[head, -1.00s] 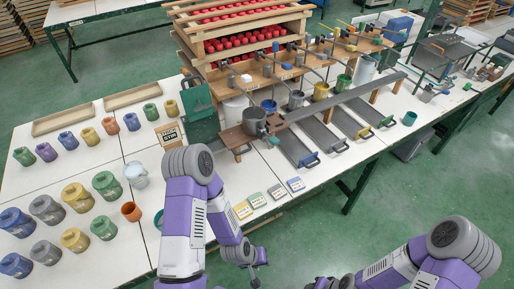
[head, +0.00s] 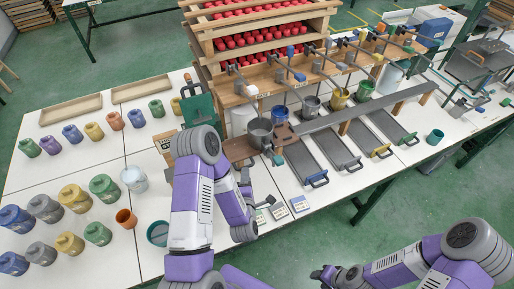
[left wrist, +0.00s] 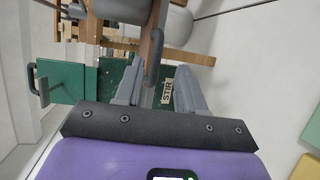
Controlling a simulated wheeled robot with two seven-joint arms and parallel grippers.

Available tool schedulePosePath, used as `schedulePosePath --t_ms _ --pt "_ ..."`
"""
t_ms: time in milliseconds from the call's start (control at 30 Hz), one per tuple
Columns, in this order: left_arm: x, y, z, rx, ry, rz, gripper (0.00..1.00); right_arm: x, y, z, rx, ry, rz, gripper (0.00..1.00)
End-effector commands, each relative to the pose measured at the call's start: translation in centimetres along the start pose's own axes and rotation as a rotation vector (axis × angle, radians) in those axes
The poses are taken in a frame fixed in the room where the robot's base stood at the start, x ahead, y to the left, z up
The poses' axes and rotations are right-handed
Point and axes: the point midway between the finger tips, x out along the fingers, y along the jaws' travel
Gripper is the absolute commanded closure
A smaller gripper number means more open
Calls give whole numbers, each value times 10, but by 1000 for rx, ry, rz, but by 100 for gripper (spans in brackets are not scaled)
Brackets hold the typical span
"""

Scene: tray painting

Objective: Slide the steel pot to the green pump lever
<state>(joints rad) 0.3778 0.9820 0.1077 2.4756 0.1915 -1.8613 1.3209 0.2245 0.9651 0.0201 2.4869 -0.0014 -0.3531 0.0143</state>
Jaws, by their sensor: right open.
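The steel pot (head: 260,132) stands upright on a brown wooden stand (head: 240,148) at the left end of the long grey rail. The green pump lever (head: 408,48) is farther right along the row of levers, past the blue, grey and yellow ones. My left gripper (head: 258,188) is in front of and below the stand. In the left wrist view its fingers (left wrist: 160,92) are apart, with a dark grey handle (left wrist: 153,55) showing beyond the gap; I cannot tell whether they touch it. My right gripper (head: 326,277) is open and empty, low at the front, away from the table.
The grey rail (head: 375,115) runs right from the stand, above several grey trays (head: 355,150). Coloured pots stand behind it. A green board (head: 198,108) stands left of the steel pot. Several lidded pots and an orange cup (head: 126,218) fill the table's left side.

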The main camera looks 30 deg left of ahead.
Motion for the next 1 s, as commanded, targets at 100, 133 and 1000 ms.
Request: schedulePosePath --t_ms 100,133,1000 --pt "5 0 -1 1 2 1 61 -1 0 2 0 -5 0 57" --pt "8 0 -1 1 2 1 61 -2 0 2 1 -5 0 57" --pt "75 0 0 3 0 -2 69 -6 -2 2 1 -4 0 57"
